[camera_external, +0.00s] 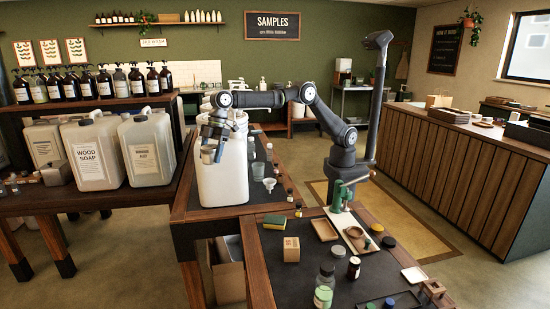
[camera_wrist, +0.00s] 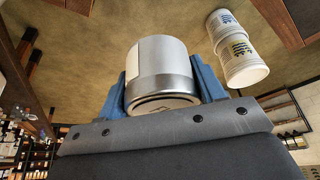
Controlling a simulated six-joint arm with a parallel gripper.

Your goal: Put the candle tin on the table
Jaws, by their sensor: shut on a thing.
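The candle tin (camera_wrist: 160,72) is a silver metal cylinder with a pale label, filling the middle of the wrist view. My gripper (camera_wrist: 165,90) is shut on it, with one blue finger on each side. The dark-topped table (camera_external: 310,233) with a wooden rim is below and to the right of my gripper.
Large soap jugs (camera_external: 93,152) stand on the left bench. A clear glass (camera_external: 258,171) stands right of the bucket. Small bare patches lie between the items.

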